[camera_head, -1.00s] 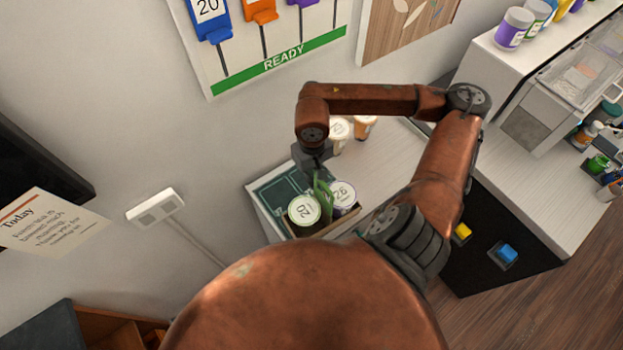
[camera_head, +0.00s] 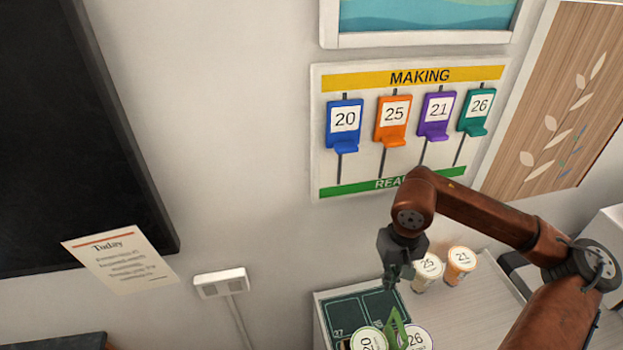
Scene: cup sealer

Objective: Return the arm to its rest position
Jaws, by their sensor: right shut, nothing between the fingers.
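My right arm comes in from the lower right, bent at the elbow. My right gripper (camera_head: 396,283) points down over the counter and is shut and empty. It is above the dark green tray (camera_head: 345,309), just behind a green leaf-like piece (camera_head: 396,328) and beside the cup marked 25 (camera_head: 427,272). Whether it touches either one I cannot tell. My left gripper is not in view.
Cups marked 20 (camera_head: 369,340) and 26 (camera_head: 417,338) stand at the bottom edge. A cup marked 21 (camera_head: 460,265) stands right of 25. The order board (camera_head: 400,160) hangs on the wall behind, with several sliders near MAKING. A wall box (camera_head: 221,283) is left.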

